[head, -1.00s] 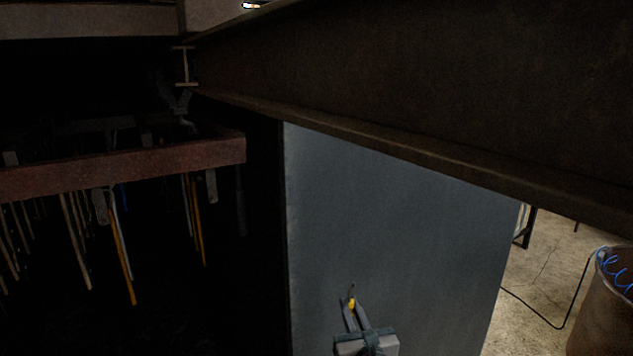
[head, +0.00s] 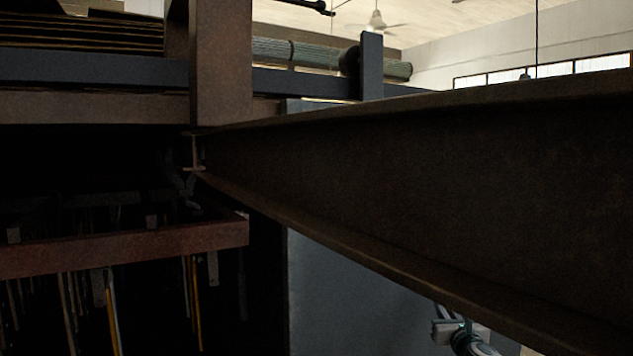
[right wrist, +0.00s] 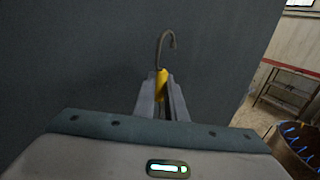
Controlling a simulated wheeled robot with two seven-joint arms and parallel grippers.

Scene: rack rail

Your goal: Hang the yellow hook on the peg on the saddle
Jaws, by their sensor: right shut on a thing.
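The yellow hook (right wrist: 162,84) is in the right wrist view, with a yellow body and a thin dark curved hook (right wrist: 165,42) pointing up. My right gripper (right wrist: 162,98) is shut on its yellow body. In the head view, part of my right arm or gripper shows at the lower right below the dark beam; the fingertips and the yellow hook are hidden there. The saddle and its peg cannot be made out in these frames. My left gripper is not in view.
A long dark steel beam (head: 430,190) crosses the head view above my right arm. A grey panel (head: 340,300) stands below it. A rusty rail (head: 120,248) with hanging tools is at left. A bin with blue coils (right wrist: 290,140) stands at the right wrist view's lower right.

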